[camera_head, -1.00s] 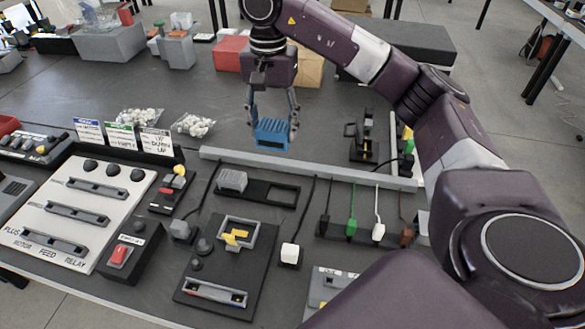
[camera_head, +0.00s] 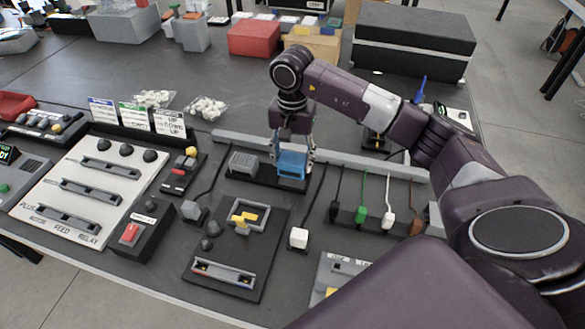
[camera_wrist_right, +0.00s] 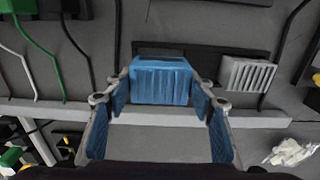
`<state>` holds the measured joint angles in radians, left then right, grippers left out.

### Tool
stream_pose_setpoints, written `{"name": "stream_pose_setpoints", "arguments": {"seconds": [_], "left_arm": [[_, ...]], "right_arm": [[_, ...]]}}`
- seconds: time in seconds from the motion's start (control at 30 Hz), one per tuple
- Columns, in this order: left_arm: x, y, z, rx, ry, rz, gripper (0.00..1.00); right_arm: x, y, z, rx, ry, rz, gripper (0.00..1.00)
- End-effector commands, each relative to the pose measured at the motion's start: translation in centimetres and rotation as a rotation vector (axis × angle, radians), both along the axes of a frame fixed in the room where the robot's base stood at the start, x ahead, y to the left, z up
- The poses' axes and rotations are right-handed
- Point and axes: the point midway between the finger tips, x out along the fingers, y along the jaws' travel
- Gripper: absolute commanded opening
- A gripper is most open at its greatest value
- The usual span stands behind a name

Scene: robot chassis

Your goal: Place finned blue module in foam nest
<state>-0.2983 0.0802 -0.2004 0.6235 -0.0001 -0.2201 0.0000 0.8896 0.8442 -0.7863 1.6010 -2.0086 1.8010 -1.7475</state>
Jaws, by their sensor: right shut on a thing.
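My right gripper (camera_head: 292,160) is shut on the finned blue module (camera_head: 291,164), with one finger on each side. In the right wrist view the blue module (camera_wrist_right: 161,82) sits upright between the fingertips, its fins facing the camera. The black foam nest (camera_head: 263,181) lies on the bench behind the dark fixture plate. A grey finned module (camera_head: 243,162) occupies its left end, and the blue module is at its right end. The blue module and gripper hide the right recess, so I cannot tell whether the module is seated or just above it. My left gripper is out of view.
A grey rail (camera_head: 340,160) runs just behind the nest. Cables with white (camera_head: 388,219) and green (camera_head: 361,213) plugs are to the right. A dark fixture plate (camera_head: 225,262) and a white plug block (camera_head: 299,238) stand in front.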

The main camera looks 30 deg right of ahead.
Motion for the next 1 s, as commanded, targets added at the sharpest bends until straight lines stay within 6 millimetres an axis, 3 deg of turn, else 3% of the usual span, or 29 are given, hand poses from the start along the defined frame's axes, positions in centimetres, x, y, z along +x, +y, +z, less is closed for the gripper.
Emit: {"name": "stream_pose_setpoints", "arguments": {"seconds": [0.3,0.67,0.7,0.83,1.0], "left_arm": [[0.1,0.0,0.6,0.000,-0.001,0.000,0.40],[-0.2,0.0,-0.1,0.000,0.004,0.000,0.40],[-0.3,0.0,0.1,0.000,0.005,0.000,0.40],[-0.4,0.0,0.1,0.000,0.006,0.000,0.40],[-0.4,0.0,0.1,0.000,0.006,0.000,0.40]], "right_arm": [[-0.1,0.0,-3.9,0.001,0.001,0.001,0.20],[0.0,0.0,-4.5,0.001,-0.001,0.001,0.20],[0.0,0.0,-4.3,0.000,0.000,0.001,0.54],[0.0,0.0,-4.3,0.001,0.001,0.001,0.68],[0.0,0.0,-4.3,0.001,0.001,0.001,0.68]]}}
